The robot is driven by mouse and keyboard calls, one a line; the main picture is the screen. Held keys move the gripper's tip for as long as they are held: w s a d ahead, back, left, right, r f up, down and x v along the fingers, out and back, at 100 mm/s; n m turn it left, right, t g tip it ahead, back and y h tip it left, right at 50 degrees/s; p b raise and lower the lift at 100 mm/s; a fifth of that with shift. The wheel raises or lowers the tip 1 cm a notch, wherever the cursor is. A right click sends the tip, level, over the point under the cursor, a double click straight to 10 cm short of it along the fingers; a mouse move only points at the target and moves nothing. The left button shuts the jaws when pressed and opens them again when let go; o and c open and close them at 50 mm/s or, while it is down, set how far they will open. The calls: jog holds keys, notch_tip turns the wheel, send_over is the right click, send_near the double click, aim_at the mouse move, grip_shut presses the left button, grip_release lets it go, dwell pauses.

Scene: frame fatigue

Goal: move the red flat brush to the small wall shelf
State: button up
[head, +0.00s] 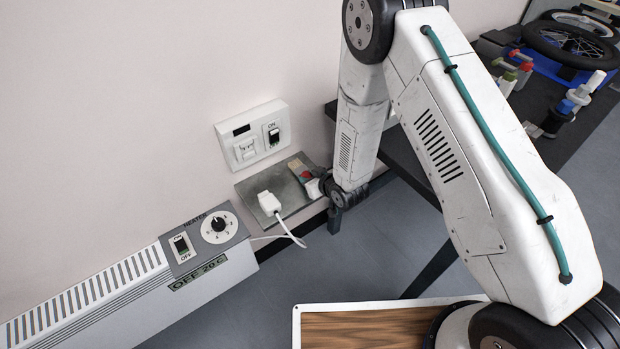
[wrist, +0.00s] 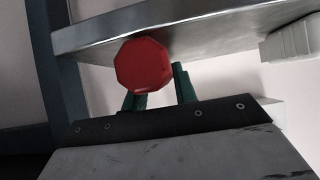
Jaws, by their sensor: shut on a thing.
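The red flat brush shows in the head view as a small red piece (head: 306,175) with a tan part beyond it, over the right end of the small wall shelf (head: 262,187). In the wrist view its red end (wrist: 143,64) is between my gripper's green fingers (wrist: 158,88) and overlaps the edge of the grey shelf (wrist: 215,30). My gripper (head: 315,184) is shut on the brush at the shelf's right end, partly hidden by my wrist. I cannot tell whether the brush touches the shelf.
A white plug (head: 269,203) with a cable sits on the shelf's front left part. A switch panel (head: 252,134) is on the wall above. A heater (head: 130,285) stands lower left. A dark workbench (head: 400,165) with tools and a wheel (head: 570,42) is on the right.

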jog(key=shift+f, duration=0.2)
jog(key=o, duration=1)
